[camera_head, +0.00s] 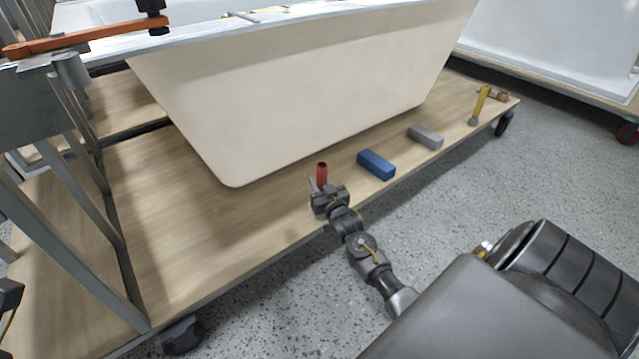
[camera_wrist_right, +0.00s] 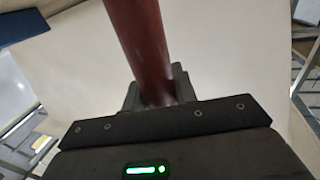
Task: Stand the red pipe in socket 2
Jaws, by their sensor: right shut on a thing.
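The red pipe (camera_head: 321,171) stands roughly upright in the head view, close to the outer wall of the cream bathtub shell. My right gripper (camera_head: 319,186) is shut around its lower part. In the right wrist view the pipe (camera_wrist_right: 139,40) rises between the two dark fingers (camera_wrist_right: 158,92) of this gripper. The pipe's lower end is hidden, and I cannot tell whether it touches the wooden deck. I cannot make out a socket marked 2. A dark part with a yellow cable at the left edge may be my left arm; its fingers are out of view.
The bathtub shell (camera_head: 290,110) stands on a wooden deck (camera_head: 190,235). A blue block (camera_head: 376,164), a grey block (camera_head: 425,136) and a yellow upright piece (camera_head: 480,103) stand along its front edge. Grey metal posts (camera_head: 85,200) rise at left. Deck left of the gripper is clear.

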